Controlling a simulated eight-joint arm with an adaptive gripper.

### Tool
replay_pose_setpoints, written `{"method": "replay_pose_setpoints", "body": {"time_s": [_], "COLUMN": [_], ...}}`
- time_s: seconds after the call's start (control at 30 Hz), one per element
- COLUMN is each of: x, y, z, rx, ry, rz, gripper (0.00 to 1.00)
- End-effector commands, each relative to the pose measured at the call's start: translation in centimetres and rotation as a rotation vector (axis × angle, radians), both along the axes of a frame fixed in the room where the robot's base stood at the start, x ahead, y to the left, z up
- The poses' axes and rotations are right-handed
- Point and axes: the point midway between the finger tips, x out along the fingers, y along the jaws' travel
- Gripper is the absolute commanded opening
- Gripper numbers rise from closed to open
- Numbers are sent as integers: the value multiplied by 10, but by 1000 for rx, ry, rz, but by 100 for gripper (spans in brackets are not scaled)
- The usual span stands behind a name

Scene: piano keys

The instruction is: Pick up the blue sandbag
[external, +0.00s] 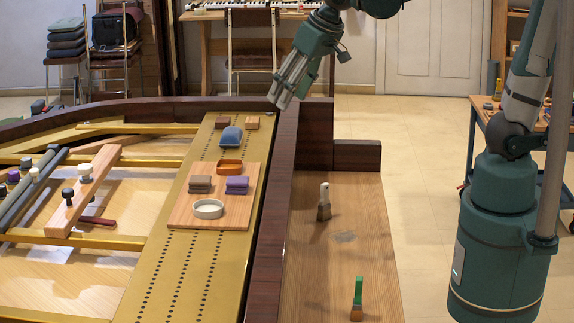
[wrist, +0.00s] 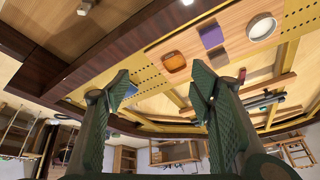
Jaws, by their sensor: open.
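The blue sandbag (external: 230,136) lies on the gold perforated strip of the piano's inside in the external view, beyond the small wooden board. In the wrist view a bit of blue (wrist: 131,90) shows beside the left finger, mostly hidden by it; it seems to be the same bag. My gripper (external: 279,102) is up in the air, to the right of the bag and above the dark piano rim, tilted down to the left. Its two fingers are apart with nothing between them in the wrist view (wrist: 162,78).
A wooden board (external: 180,217) holds an orange dish (external: 229,166), a purple bag (external: 237,185), a brown bag (external: 200,184) and a white dish (external: 208,208). Two wooden blocks (external: 252,122) sit beyond the blue bag. The dark rim (external: 275,200) stands right of the strip. Brushes (external: 324,205) stand on the side shelf.

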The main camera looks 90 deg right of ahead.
Motion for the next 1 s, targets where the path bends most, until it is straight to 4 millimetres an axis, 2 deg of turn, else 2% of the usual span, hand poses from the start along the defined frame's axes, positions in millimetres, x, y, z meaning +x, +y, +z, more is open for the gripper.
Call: {"method": "replay_pose_setpoints", "body": {"time_s": [0.47,1.0], "x": [64,127], "y": [-56,-125], "z": [-6,-37], "rx": [23,32], "ry": [42,74], "rz": [-249,-537], "gripper": [55,55]}}
